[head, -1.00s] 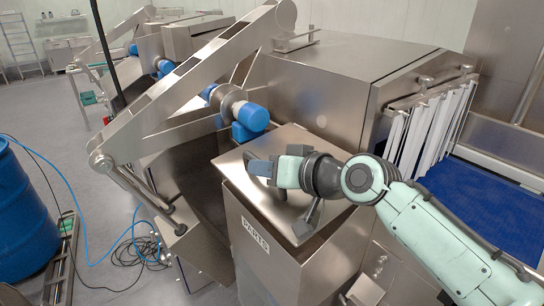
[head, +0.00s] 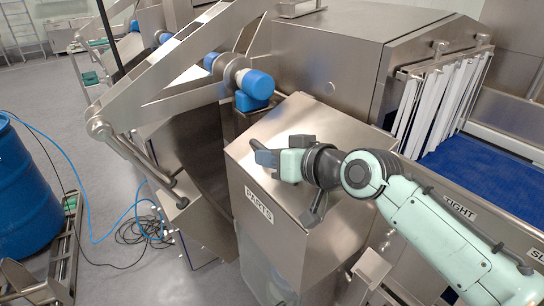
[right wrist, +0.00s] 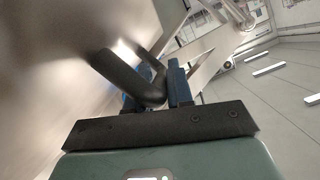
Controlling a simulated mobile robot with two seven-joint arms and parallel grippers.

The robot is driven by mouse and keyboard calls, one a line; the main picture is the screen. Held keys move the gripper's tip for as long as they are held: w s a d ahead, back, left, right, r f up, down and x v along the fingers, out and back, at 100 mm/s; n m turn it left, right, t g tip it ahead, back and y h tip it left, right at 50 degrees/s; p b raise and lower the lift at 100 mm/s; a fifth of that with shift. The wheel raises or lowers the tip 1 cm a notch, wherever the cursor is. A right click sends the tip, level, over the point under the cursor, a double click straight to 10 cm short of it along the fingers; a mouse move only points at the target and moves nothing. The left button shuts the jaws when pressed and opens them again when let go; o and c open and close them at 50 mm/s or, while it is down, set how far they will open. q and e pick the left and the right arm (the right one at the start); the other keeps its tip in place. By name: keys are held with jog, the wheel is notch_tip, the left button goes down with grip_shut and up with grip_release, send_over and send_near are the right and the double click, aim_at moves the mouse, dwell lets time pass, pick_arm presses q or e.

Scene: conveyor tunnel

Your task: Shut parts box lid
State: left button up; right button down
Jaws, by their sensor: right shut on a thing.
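The steel parts box (head: 262,232) bears a PARTS label and stands in the middle of the head view. Its flat steel lid (head: 345,130) covers the top and lies at or very near the front rim; a small gap cannot be ruled out. My right gripper (head: 266,156) is over the lid and shut on its dark grey handle (head: 314,209). In the right wrist view the handle (right wrist: 128,74) runs between the blue fingers of my right gripper (right wrist: 156,92). The arm hides part of the lid. My left gripper is not in view.
The steel tunnel (head: 330,60) with white strip curtains (head: 435,105) and a blue conveyor belt (head: 480,165) stands behind and to the right. A slanted steel frame (head: 165,85) is at left.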

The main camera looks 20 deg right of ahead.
jog(key=c, duration=1.1)
grip_release()
jog(key=shift+d+f, duration=0.1)
jog(key=shift+f, duration=0.1)
jog(key=v, duration=1.3)
jog(key=shift+s+r, duration=0.1)
jog(key=shift+r, duration=0.05)
